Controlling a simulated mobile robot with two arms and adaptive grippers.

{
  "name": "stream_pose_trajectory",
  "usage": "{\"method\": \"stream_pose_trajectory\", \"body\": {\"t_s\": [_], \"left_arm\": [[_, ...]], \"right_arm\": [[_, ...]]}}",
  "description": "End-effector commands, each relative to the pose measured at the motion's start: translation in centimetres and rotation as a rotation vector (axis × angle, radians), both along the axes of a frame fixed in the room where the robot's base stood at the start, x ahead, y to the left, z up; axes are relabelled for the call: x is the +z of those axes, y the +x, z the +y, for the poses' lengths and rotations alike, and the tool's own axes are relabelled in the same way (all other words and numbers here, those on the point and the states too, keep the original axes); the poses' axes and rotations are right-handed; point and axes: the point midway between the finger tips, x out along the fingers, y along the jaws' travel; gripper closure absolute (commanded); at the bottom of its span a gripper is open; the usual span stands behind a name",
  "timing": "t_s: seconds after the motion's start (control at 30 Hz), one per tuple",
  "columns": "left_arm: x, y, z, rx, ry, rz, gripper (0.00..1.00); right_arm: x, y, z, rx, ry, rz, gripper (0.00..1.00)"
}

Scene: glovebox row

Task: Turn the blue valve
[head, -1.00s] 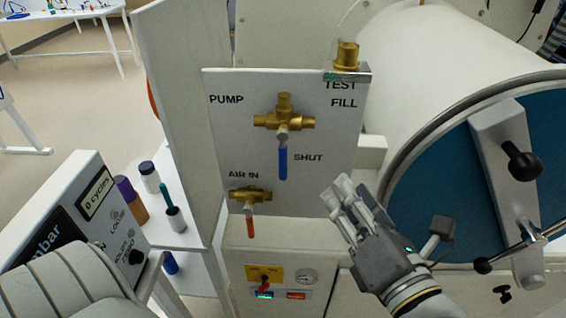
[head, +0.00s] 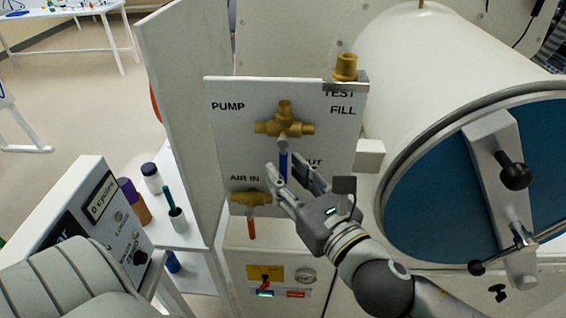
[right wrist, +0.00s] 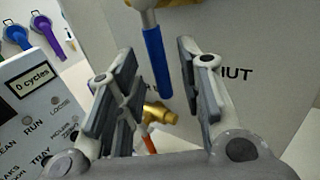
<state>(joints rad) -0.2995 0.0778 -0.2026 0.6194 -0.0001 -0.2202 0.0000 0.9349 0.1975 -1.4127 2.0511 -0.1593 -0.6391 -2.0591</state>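The blue valve handle (head: 283,163) hangs straight down from its brass valve body (head: 285,125) on the white panel, with the lettering SHUT beside it. My right gripper (head: 288,172) is in front of the panel with its fingers open around the lower part of the handle in the head view. In the right wrist view the blue handle (right wrist: 157,62) shows in the gap between the two spread fingers of the gripper (right wrist: 157,75), apart from both. My left gripper is not in view.
A second brass valve (head: 250,198) with a red-orange handle (head: 251,229) sits lower left, marked AIR IN. A brass fitting (head: 346,66) tops the panel. The large white chamber with a blue door (head: 440,190) stands at the right.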

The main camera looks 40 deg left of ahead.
Motion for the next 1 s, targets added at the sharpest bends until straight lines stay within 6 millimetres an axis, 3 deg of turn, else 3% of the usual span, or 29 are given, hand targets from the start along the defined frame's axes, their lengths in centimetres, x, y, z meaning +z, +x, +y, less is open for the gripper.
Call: {"method": "stream_pose_trajectory", "body": {"t_s": [0.2, 0.53, 0.8, 1.0], "left_arm": [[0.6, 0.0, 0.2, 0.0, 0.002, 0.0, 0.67], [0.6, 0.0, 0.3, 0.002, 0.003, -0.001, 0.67], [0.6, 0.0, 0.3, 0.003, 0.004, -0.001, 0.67], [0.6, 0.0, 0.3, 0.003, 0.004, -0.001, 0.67]], "right_arm": [[0.0, 0.8, 1.7, -0.001, 0.0, 0.001, 0.65], [0.0, 1.0, 2.0, 0.0, 0.0, 0.001, 0.65], [0.0, 1.0, 2.0, -0.001, 0.0, 0.001, 0.98], [0.0, 1.0, 2.0, -0.001, 0.0, 0.001, 1.0]]}}
